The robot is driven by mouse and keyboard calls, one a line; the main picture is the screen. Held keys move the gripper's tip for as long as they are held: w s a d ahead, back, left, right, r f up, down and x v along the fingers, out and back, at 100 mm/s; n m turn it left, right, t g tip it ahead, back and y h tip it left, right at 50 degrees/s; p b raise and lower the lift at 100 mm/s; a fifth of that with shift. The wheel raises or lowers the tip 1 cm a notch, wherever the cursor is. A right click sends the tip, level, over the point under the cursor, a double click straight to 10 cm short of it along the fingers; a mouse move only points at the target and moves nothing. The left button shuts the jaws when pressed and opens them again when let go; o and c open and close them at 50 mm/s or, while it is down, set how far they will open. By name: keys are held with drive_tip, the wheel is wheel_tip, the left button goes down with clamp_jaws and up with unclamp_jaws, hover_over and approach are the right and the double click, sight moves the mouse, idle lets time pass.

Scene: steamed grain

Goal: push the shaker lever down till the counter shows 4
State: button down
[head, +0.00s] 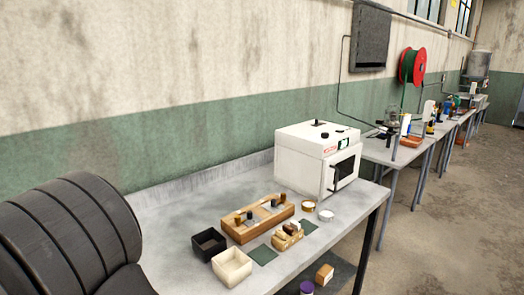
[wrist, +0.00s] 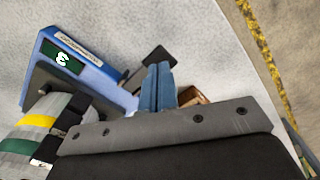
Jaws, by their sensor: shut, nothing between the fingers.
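The blue shaker housing (wrist: 85,62) is at the upper left of the wrist view, tilted in the picture. Its small dark counter (wrist: 62,57) shows a light digit that reads as 3. A flat dark piece (wrist: 152,62) sticks out past the housing's right end; I cannot tell whether it is the lever. My gripper (wrist: 159,68) has its two blue fingers shut together with nothing between them. The fingertips overlap the dark piece in the picture; contact cannot be told. I cannot make out the shaker or my gripper in the head view.
Grey cylinders with green and yellow bands (wrist: 42,128) lie at the wrist view's lower left. A brown object (wrist: 192,95) is partly hidden behind my fingers. In the head view, the grey table (head: 180,205) holds a white oven (head: 300,160), a wooden rack (head: 255,222) and small boxes.

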drive_tip(key=shift+f, duration=1.1)
drive_tip(key=shift+r, duration=3.05)
drive_tip(key=shift+f, duration=0.15)
drive_tip(key=shift+f, duration=2.25)
drive_tip(key=shift+w, duration=0.1)
